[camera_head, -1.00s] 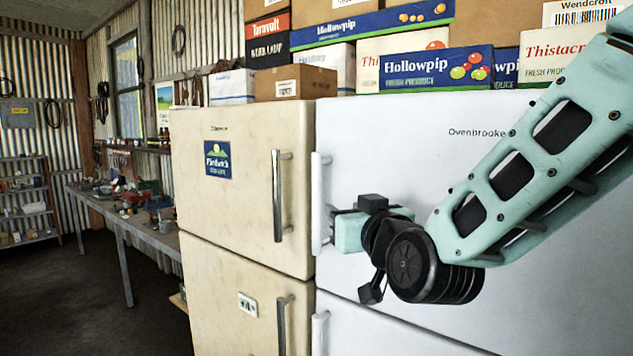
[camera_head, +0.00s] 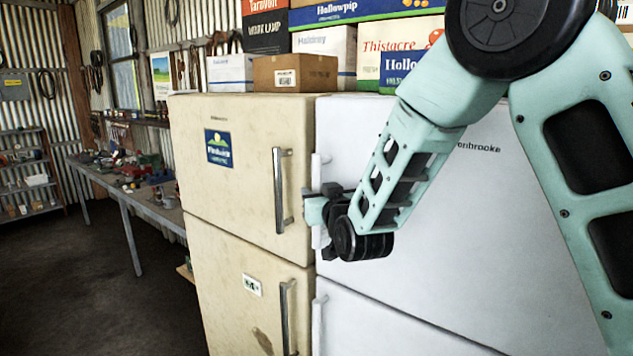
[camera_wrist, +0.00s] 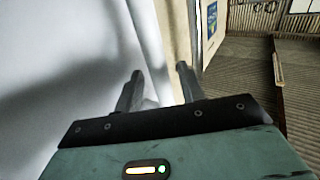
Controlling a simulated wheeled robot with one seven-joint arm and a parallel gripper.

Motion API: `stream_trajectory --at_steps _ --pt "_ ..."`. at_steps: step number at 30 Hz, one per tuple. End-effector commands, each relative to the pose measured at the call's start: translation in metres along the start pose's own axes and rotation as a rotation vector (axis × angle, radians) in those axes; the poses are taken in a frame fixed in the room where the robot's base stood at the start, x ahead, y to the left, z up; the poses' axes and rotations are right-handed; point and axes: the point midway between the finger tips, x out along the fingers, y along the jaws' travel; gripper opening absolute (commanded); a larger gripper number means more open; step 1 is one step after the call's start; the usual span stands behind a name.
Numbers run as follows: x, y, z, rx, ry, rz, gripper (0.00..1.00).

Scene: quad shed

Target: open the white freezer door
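The white freezer door (camera_head: 450,215), labelled "Ovenbrooke", is the upper door of the white unit and looks shut in the head view. Its white vertical handle (camera_head: 316,172) runs along the door's left edge. My gripper (camera_head: 312,211) is at the lower part of this handle and partly hides it. In the wrist view my gripper (camera_wrist: 160,82) has its two dark fingers apart, and a pale upright strip, apparently the handle (camera_wrist: 148,45), runs between them. The fingers do not look closed on it; contact is unclear. The white door face (camera_wrist: 60,60) fills the left of that view.
A cream fridge (camera_head: 240,165) with metal handles stands close on the left. A lower white door (camera_head: 390,325) is below. Boxes (camera_head: 295,72) are stacked on top. A cluttered workbench (camera_head: 135,190) stands further left; the floor (camera_head: 90,290) before it is clear.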

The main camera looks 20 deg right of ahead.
Motion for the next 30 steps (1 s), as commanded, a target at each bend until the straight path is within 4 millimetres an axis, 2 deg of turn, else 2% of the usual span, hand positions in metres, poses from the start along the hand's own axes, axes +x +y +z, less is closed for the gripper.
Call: stream_trajectory --at_steps 6,14,15,18,19,26,30 --pt "0.014 0.000 0.000 0.001 0.000 0.000 0.39" --pt "0.015 0.000 0.001 0.000 0.000 0.000 0.39" --pt "0.015 0.000 0.001 0.000 0.000 0.000 0.34" --pt "0.015 0.000 0.001 0.000 0.000 0.000 0.06" --pt "0.015 0.000 0.001 0.000 0.000 0.000 0.00" --pt "0.015 -0.003 0.001 0.000 0.000 -0.007 0.00" --pt "0.016 -0.016 0.003 0.000 0.000 -0.035 0.00"
